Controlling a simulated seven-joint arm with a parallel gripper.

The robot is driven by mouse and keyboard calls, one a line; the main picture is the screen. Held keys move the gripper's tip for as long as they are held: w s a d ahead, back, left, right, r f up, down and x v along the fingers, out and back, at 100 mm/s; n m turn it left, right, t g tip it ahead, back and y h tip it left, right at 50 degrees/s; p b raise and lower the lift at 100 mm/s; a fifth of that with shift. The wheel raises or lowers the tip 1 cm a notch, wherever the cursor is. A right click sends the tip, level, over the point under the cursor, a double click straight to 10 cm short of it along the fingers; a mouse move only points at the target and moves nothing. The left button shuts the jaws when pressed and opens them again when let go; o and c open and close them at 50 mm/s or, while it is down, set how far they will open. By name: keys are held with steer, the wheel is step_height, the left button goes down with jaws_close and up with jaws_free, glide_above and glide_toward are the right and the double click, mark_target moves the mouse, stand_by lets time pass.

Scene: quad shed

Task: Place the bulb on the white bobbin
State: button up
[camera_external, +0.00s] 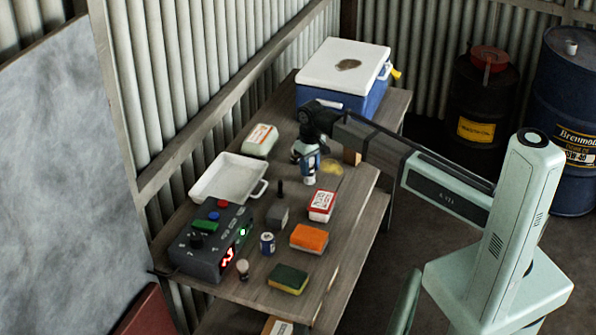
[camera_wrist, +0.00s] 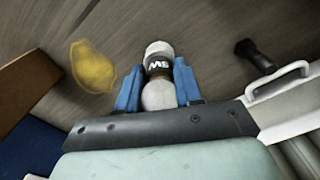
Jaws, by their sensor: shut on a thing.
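My gripper (camera_wrist: 158,88) points down over the far part of the table, its blue fingers on both sides of a whitish rounded piece with a dark lettered band, which I take to be the bulb (camera_wrist: 158,97). In the external view my gripper (camera_external: 308,163) has a white end (camera_external: 310,180) showing below its fingers. I cannot tell whether that end belongs to the bulb or is a separate white bobbin, nor whether it touches the table. A small upright piece with a pale top (camera_external: 243,265) stands at the near edge; I cannot tell what it is.
A yellow piece (camera_external: 332,168) lies close to my gripper. A white tray (camera_external: 213,196), dark bolt (camera_external: 280,190), red-and-white box (camera_external: 322,205), grey block (camera_external: 277,216), can (camera_external: 267,244), sponges (camera_external: 309,238) and control box (camera_external: 208,245) occupy the table. A blue cooler (camera_external: 370,103) stands behind.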

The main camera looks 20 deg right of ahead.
steer(key=o, duration=1)
steer(key=shift+o, duration=0.2)
steer(key=shift+r, duration=0.1)
step_height(320, 180, up, 12)
steer(key=shift+r, duration=0.1)
